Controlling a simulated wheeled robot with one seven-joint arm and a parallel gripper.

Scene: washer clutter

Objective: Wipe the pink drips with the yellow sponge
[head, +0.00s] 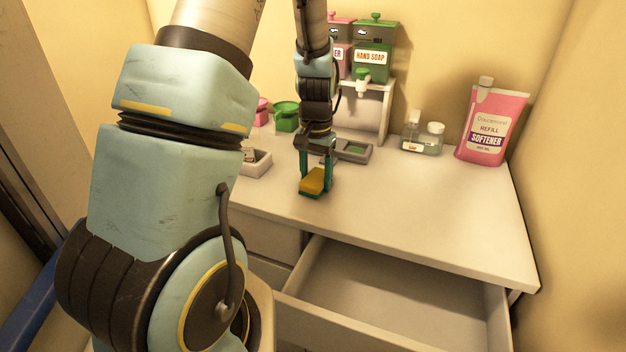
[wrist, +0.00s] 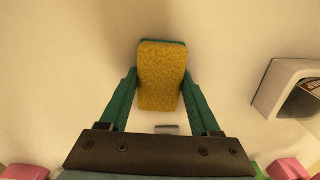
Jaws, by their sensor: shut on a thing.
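The yellow sponge (head: 313,182) with a green layer is between the fingers of my gripper (head: 318,176), low at the counter top. I cannot tell whether it touches the surface. In the wrist view the sponge (wrist: 161,78) shows its yellow face, and both green fingers of my gripper (wrist: 160,98) press on its sides. No pink drips are visible on the counter in either view; the arm and sponge hide part of the surface.
The counter (head: 420,215) is clear to the right. A pink softener pouch (head: 490,125), small bottles (head: 422,138) and a green hand soap dispenser (head: 373,55) on a stand (head: 385,105) are at the back. An open, empty drawer (head: 400,290) juts out below.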

